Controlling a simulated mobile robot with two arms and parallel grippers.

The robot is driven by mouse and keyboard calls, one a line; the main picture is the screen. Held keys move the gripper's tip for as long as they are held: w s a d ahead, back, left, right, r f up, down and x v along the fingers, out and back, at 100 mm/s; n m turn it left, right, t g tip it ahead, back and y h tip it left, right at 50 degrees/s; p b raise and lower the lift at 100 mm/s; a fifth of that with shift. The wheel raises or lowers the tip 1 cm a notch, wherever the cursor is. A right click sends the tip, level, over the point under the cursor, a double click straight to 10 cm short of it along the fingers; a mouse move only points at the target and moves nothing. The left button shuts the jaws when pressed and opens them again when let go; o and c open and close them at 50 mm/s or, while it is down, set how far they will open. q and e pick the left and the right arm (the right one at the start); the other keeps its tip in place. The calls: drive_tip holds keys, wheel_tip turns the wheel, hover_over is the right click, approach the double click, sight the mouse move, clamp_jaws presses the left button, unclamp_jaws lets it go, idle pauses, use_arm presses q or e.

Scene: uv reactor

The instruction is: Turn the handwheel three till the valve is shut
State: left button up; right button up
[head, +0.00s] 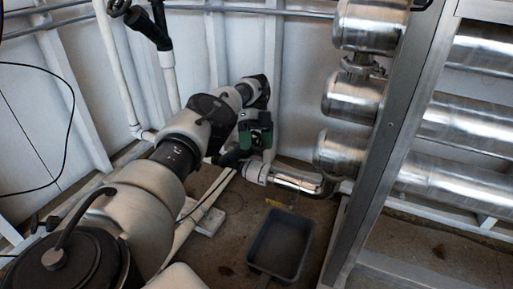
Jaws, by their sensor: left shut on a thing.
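My left arm reaches from the lower left to a low pipe fitting by the back wall. My left gripper (243,152) is at the arm's far end, beside a green part, and is shut on a dark piece that I take to be handwheel three (229,158). The wheel is mostly hidden by my arm and gripper, so its turn angle cannot be told. A white and metal pipe (288,179) runs from there to the right. My right gripper is not in view.
A grey open bin (281,246) stands on the floor in front of the pipe. Shiny steel cylinders (352,98) and a metal frame post (385,150) stand at the right. Another dark valve fitting (150,27) tops a white pipe at upper left.

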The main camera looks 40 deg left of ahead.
use_arm(q)
drive_tip(key=shift+d, duration=0.2)
drive_tip(key=o, duration=0.5)
drive_tip(key=shift+o, duration=0.2)
